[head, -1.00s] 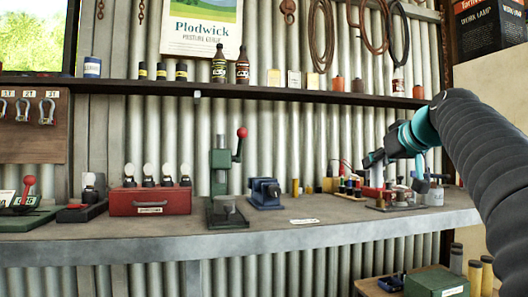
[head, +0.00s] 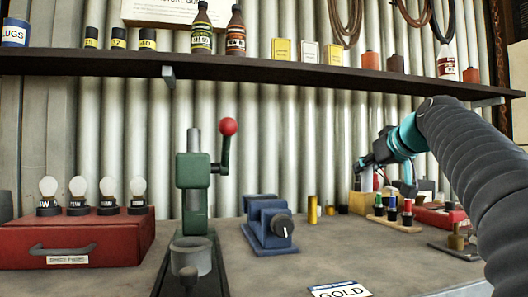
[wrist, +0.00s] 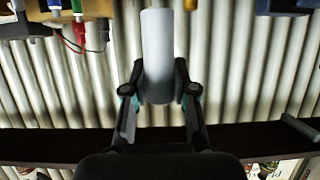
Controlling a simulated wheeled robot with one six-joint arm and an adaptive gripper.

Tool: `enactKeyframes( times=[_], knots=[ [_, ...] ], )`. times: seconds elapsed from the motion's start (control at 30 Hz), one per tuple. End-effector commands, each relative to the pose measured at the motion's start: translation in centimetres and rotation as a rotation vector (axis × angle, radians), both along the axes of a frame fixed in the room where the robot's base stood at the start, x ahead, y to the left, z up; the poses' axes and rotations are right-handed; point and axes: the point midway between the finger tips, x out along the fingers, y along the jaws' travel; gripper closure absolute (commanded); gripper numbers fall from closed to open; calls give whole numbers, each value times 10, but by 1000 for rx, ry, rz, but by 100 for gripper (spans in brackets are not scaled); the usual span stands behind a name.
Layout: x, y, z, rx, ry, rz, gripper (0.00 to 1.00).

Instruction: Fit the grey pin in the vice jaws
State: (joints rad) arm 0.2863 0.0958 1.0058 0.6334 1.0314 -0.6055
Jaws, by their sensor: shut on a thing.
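The grey pin (wrist: 157,50) is a plain light-grey cylinder. In the wrist view my gripper (wrist: 160,85) is shut on it, with one finger on each side near one end, and the rest sticks out beyond the fingertips. In the head view my gripper (head: 378,165) is above the bench, right of the vice, and the pin shows only as a small pale upright piece (head: 367,180) below it. The blue vice (head: 268,228) stands on the bench right of the green press, apart from my gripper. Its jaw gap is hard to make out from here.
The green press (head: 194,190) with a red-knobbed lever stands just left of the vice. A red box (head: 80,240) with bulbs is farther left. Brass pieces (head: 313,210) and a rack of coloured plugs (head: 395,225) stand to the right. A shelf (head: 260,70) runs above.

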Motion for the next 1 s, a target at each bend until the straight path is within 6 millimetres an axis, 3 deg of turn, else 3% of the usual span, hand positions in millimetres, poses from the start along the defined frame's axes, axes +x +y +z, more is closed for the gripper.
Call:
enactKeyframes(
  times=[0.03,0.3,0.5,0.7,1.0],
  knots=[
    [6,21,10,1,0,25,100],
    [30,143,25,2,3,145,100],
    [31,214,30,-1,-2,215,100],
    [28,245,30,-1,-6,245,100],
    [28,247,19,-1,-5,248,100]
  ],
)
